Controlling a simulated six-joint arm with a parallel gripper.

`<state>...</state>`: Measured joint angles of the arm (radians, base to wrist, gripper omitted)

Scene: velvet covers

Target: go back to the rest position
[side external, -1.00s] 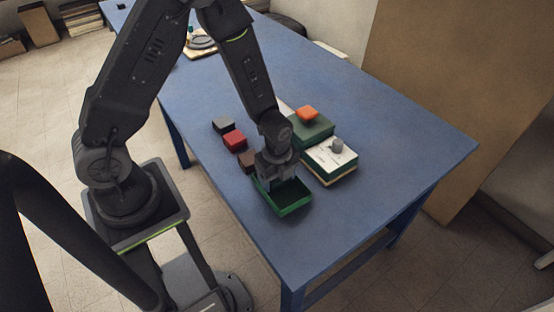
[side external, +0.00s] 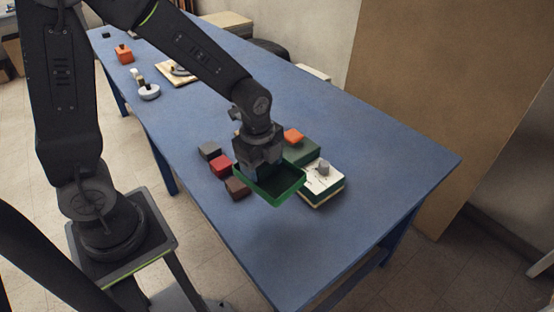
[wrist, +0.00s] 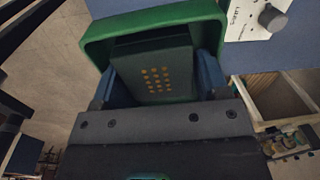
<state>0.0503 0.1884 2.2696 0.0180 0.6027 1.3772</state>
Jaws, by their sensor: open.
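In the wrist view the green rim (wrist: 150,22) surrounds my blue fingers. They are spread apart near the two inner side walls; I cannot tell whether they touch them. A dark face with gold dots (wrist: 158,78) shows between the fingers; I cannot tell whether it is part of the tray.
Grey (side external: 209,151), red (side external: 220,166) and brown (side external: 237,188) blocks stand left of the tray. A green box (side external: 302,153) with an orange piece (side external: 293,135) and a white-topped box (side external: 332,187) with a grey knob stand right. The table's front (side external: 330,245) is clear.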

